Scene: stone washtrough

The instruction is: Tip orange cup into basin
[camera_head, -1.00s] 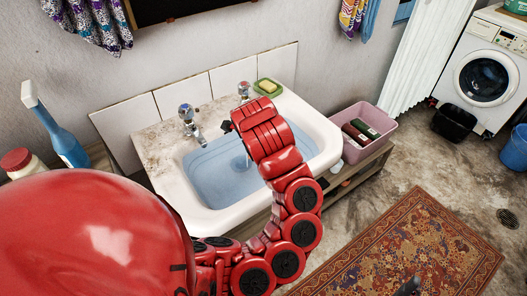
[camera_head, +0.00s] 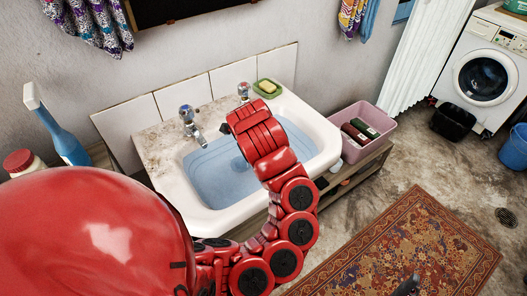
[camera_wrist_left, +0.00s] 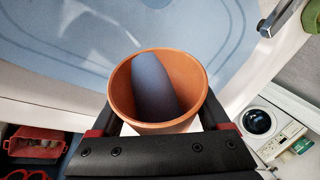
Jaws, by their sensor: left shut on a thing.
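My left arm reaches over the white basin (camera_head: 232,216), which holds bluish water (camera_head: 215,180). In the head view my left wrist hides the gripper's fingers and the cup. In the left wrist view my left gripper (camera_wrist_left: 165,128) is shut on the orange cup (camera_wrist_left: 160,127), one finger on each side. The cup's mouth faces the camera, and a blue-grey shape shows inside; I cannot tell whether it is liquid. The basin's water (camera_wrist_left: 60,50) and pale rim lie behind the cup. A small dark part at the head view's bottom edge may be my right gripper (camera_head: 408,287).
Two taps (camera_head: 188,118) stand at the basin's back edge, with a green soap dish (camera_head: 267,93) at the back right. A pink crate (camera_head: 362,132) stands right of the basin. A patterned rug (camera_head: 410,240) covers the floor.

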